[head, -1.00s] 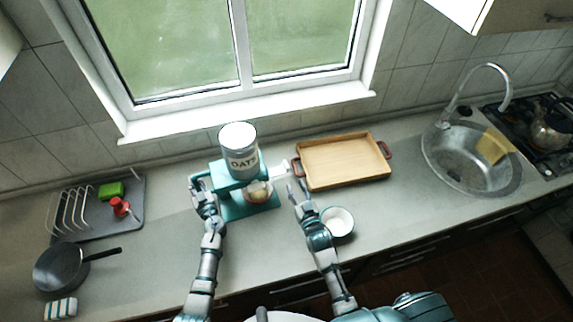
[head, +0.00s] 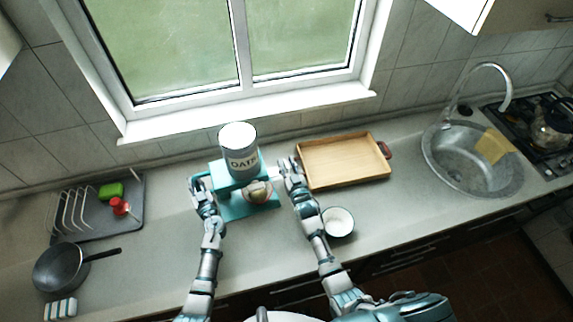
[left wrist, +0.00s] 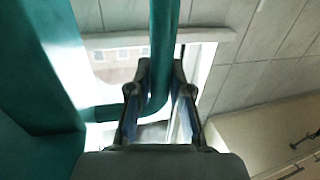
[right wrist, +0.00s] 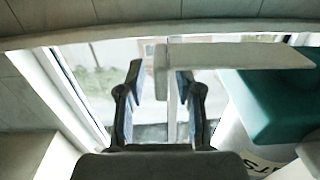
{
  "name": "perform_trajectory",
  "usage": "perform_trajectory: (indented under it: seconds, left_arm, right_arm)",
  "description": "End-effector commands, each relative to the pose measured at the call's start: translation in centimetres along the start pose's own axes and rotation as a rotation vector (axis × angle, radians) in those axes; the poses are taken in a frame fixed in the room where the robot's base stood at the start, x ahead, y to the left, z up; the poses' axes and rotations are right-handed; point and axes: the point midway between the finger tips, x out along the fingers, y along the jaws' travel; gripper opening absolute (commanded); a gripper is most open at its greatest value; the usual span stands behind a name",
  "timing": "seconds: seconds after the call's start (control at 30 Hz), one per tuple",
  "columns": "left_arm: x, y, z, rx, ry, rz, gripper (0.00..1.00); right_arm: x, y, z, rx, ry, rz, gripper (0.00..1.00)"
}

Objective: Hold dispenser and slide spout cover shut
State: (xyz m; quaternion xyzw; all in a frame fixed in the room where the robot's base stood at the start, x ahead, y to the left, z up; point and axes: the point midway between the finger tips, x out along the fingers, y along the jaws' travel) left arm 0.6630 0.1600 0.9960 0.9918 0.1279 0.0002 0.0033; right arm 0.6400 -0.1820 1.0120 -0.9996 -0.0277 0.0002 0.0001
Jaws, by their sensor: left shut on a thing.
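The teal dispenser (head: 235,208) stands on the counter and carries a clear-topped canister (head: 239,160) marked OATS. My left gripper (head: 198,182) is at its left side. In the left wrist view my left gripper (left wrist: 158,72) is shut on the teal handle bar (left wrist: 164,35). The white spout cover (head: 276,172) sticks out from the dispenser's right side. My right gripper (head: 287,164) is at its outer end. In the right wrist view the right fingers (right wrist: 163,75) are open, with the cover's white end tab (right wrist: 174,95) between them. Contact with the tab is unclear.
A round cream thing (head: 258,191) sits under the spout, partly hidden. A wooden tray (head: 345,162) lies close right of my right gripper. A white bowl (head: 338,222) stands beside my right forearm. A dish rack (head: 100,215) and pan (head: 60,268) are at left.

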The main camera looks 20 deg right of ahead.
Motion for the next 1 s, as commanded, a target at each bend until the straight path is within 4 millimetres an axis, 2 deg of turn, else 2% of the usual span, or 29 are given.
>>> perform_trajectory:
  seconds: [0.03,0.1,0.37,0.63,0.97,1.0]
  left_arm:
    - [-0.1,0.0,0.2,0.0,-0.004,0.001,0.0]
    - [-0.1,0.0,0.2,0.0,-0.004,0.001,0.0]
    - [-0.1,0.0,0.2,0.0,-0.004,0.001,0.0]
    - [-0.1,0.1,0.2,0.001,-0.004,0.002,0.0]
    - [-0.1,0.1,0.2,0.0,-0.004,0.003,0.0]
    - [-0.1,0.1,0.2,0.0,-0.004,0.003,0.0]
  right_arm:
    - [0.0,0.0,0.0,0.0,0.0,0.0,0.17]
    - [0.0,0.0,0.0,0.0,0.0,0.0,0.0]
    - [0.0,-0.1,0.0,0.0,0.0,0.0,0.0]
    - [-0.1,-3.8,0.1,0.004,-0.002,0.0,0.0]
    - [0.0,-4.3,0.1,0.0,-0.002,-0.002,0.0]
    - [0.0,-4.3,0.1,0.0,-0.002,-0.002,0.21]
